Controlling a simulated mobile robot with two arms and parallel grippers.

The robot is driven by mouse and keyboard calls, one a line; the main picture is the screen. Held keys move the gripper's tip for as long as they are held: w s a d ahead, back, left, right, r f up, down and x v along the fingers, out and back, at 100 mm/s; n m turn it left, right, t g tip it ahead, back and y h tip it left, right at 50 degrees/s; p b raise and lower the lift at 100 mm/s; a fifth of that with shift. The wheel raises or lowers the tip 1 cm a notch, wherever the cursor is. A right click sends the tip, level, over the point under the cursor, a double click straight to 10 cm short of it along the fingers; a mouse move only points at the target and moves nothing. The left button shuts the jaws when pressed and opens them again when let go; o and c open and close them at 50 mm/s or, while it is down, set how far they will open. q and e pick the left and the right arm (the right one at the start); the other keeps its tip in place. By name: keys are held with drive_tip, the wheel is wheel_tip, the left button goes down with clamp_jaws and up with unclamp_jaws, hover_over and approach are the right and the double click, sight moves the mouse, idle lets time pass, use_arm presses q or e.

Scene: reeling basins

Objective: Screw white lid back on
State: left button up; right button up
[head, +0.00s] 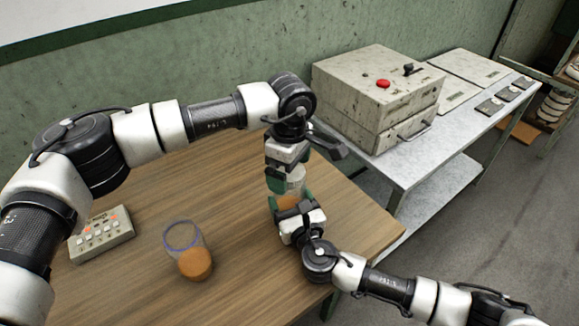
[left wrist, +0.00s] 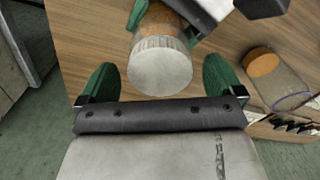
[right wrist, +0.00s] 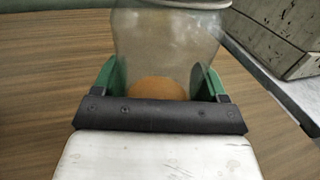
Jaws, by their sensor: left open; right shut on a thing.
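A clear jar (right wrist: 168,45) with orange-brown contents stands upright in my right gripper (right wrist: 157,80), which is shut around its body. The white lid (left wrist: 160,66) sits at the jar's mouth; whether its thread is engaged cannot be told. My left gripper (left wrist: 160,74) is open above the jar, its green fingers on either side of the lid and apart from it. In the head view, my left gripper (head: 287,178) comes down from above and my right gripper (head: 292,208) holds the jar from the near side. The lid is mostly hidden there.
A clear glass (head: 182,236) with a blue rim and orange contents is on the wooden table (head: 130,285). A button box (head: 101,234) lies at the left. A metal bench (head: 395,165) with a grey machine box (head: 365,85) stands to the right. The front middle of the table is clear.

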use_arm(q)
wheel_tip(320, 180, up, 12)
idle(0.4)
use_arm(e)
drive_tip(key=o, duration=1.7)
drive_tip(key=shift+o, duration=0.2)
drive_tip(key=shift+s, duration=0.1)
use_arm(q)
drive_tip(key=shift+f+b, duration=0.4)
use_arm(e)
drive_tip(key=v, duration=1)
drive_tip(key=shift+s+d, duration=0.15)
drive_tip(key=shift+s, duration=0.15)
